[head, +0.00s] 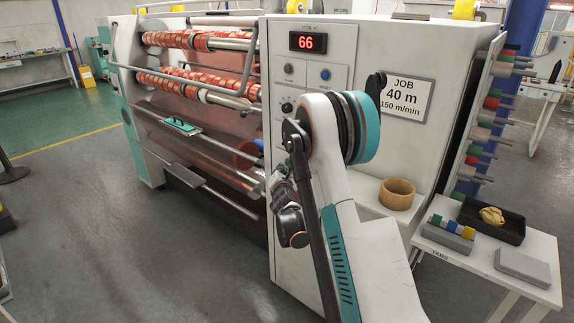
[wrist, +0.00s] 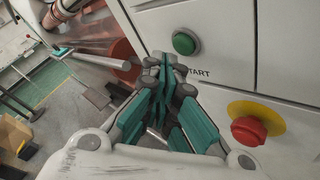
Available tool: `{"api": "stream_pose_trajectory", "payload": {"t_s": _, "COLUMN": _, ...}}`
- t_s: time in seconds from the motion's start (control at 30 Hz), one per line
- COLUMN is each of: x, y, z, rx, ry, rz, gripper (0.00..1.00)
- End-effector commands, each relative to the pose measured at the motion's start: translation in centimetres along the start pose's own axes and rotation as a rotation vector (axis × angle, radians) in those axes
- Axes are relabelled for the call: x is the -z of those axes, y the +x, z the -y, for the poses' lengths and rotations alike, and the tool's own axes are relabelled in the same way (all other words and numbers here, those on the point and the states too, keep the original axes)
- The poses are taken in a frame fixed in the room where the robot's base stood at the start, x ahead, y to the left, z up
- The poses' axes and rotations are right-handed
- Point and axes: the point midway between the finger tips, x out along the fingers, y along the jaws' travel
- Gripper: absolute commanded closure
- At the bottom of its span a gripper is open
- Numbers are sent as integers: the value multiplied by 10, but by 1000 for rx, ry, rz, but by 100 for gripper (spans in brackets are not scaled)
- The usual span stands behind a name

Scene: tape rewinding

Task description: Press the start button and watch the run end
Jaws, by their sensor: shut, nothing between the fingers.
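The green start button (wrist: 186,42) sits on the white machine panel in the wrist view, with the label START (wrist: 196,72) just below it, turned over. My gripper (wrist: 165,65) is shut and empty. Its fingertips appear just left of and below the green button in the wrist view; I cannot tell whether they touch the panel. In the head view my arm hides the start button and the fingertips. The red counter (head: 308,42) on the machine (head: 335,50) reads 66. A job sign (head: 404,98) reads 40 m, 150 m/min.
A red mushroom button (wrist: 249,130) on a yellow disc (wrist: 262,110) sits right of my gripper in the wrist view. Orange-patterned rolls (head: 190,40) and bars span the machine's left. A side table (head: 470,270) at right holds a black tray (head: 492,222).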

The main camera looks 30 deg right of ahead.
Motion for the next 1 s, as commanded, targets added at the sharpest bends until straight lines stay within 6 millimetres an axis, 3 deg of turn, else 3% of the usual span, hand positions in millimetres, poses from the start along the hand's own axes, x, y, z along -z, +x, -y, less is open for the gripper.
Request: {"api": "stream_pose_trajectory", "payload": {"t_s": 1.0, "x": -5, "y": 6, "z": 4, "rx": 0, "ry": -1, "rz": 0, "gripper": 100}}
